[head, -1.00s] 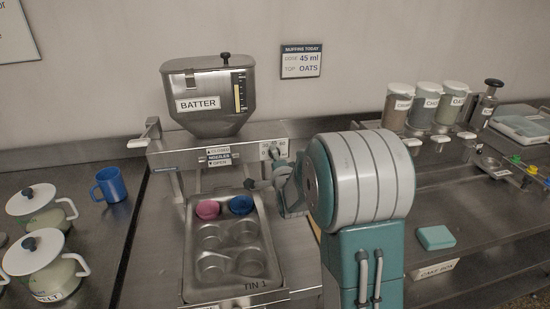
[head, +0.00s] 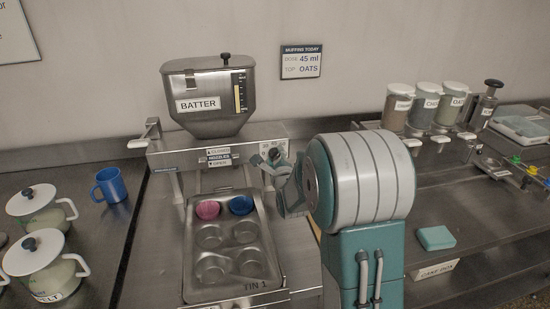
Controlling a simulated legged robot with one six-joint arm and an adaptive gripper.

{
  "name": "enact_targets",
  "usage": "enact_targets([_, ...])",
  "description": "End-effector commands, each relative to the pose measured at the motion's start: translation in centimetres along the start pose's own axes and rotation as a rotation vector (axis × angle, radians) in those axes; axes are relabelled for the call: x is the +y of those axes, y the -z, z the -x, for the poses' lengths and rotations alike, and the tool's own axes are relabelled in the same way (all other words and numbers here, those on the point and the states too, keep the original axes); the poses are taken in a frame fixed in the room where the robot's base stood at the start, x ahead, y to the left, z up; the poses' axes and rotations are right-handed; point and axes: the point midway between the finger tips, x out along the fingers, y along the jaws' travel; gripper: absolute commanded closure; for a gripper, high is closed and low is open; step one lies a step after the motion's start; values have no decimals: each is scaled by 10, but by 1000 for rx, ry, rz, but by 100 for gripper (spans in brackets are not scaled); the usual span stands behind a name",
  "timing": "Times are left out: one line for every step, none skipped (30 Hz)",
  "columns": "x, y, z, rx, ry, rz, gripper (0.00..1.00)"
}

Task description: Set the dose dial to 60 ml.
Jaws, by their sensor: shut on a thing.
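The dose dial's marked face (head: 273,147) is at the right end of the steel front panel under the batter hopper (head: 210,100). Its numbers are too small to read surely. My gripper (head: 271,158) is up at the dial, with its fingers shut on the knob. The fingers hide most of the knob, so I cannot tell its setting. My arm reaches in from the right.
A muffin tin (head: 229,267) with a pink cup (head: 208,209) and a blue cup (head: 241,205) lies below the panel, close to my arm. A nozzle lever (head: 140,143) sticks out at the left. The wall sign (head: 301,64) reads 45 ml and OATS.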

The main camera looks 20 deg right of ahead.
Motion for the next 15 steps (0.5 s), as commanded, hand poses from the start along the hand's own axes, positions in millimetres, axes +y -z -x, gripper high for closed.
enact_targets([4,4,1,11,-11,-24,91])
enact_targets([5,4,1,11,-11,-38,91])
enact_targets([5,5,1,12,-12,-56,91])
enact_targets([5,5,1,12,-12,-68,91])
enact_targets([5,5,1,12,-12,-78,91])
enact_targets([5,5,1,13,-12,-91,91])
enact_targets([5,5,1,13,-12,-99,91])
enact_targets([5,5,2,13,-13,-106,91])
enact_targets([6,5,2,14,-13,-115,91])
enact_targets([6,5,2,14,-13,-120,91])
enact_targets([6,5,2,14,-13,-124,91])
enact_targets([6,5,2,15,-14,-128,91])
enact_targets([6,6,2,15,-14,-131,91])
enact_targets([6,6,2,15,-14,-133,91])
enact_targets([6,6,2,15,-15,-134,91])
